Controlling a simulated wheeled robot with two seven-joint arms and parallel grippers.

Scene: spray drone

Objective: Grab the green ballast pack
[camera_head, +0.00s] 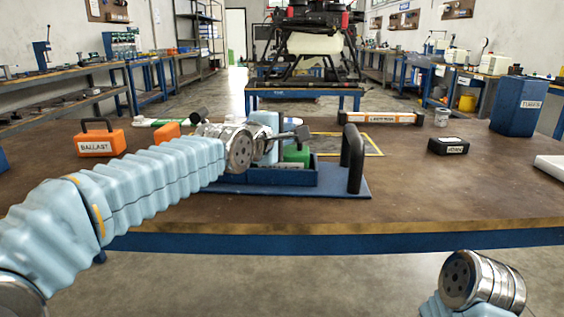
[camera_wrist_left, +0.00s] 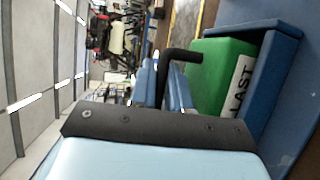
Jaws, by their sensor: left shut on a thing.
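The green ballast pack (camera_head: 297,154) sits in a blue tray (camera_head: 290,178) on the near part of the table, partly hidden by my left wrist. In the left wrist view the green pack (camera_wrist_left: 222,72) shows a white label ending in "LAST" and lies inside the blue tray wall (camera_wrist_left: 283,75). My left gripper (camera_wrist_left: 164,82) is shut on the pack's black handle (camera_wrist_left: 183,55), which runs between its blue fingers. The fingers are mostly hidden in the head view. My right wrist shows at the bottom right of the head view, with its gripper out of sight.
An orange ballast pack (camera_head: 97,140) stands at left. A black upright handle (camera_head: 353,158) rises at the tray base's right end. A small black box (camera_head: 448,146), a blue bin (camera_head: 518,106) and a long labelled orange-ended bar (camera_head: 380,118) are farther right. The table's right front is clear.

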